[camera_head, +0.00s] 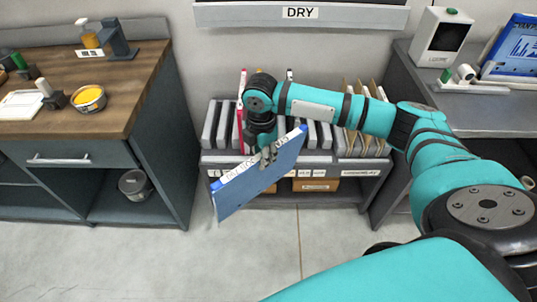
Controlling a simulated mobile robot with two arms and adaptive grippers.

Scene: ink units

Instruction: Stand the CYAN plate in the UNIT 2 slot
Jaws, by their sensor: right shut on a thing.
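A flat blue plate (258,180) is in my right gripper (268,155), which is shut on its upper edge. The plate hangs tilted in front of the low rack, with its left end lower. A white label strip runs along its top edge; its words are too small to read surely. The low rack (310,158) stands against the wall and has upright grey dividers (312,133) on top. The plate and my arm hide part of it. Small labels show on the rack's front, but I cannot tell which slot is UNIT 2. My left gripper is out of view.
A red upright plate (241,95) and tan folders (365,145) stand in the rack. A wooden-topped counter (130,75) is at left, a grey desk (480,115) at right. A DRY shelf (300,13) hangs above. The floor (270,260) in front is clear.

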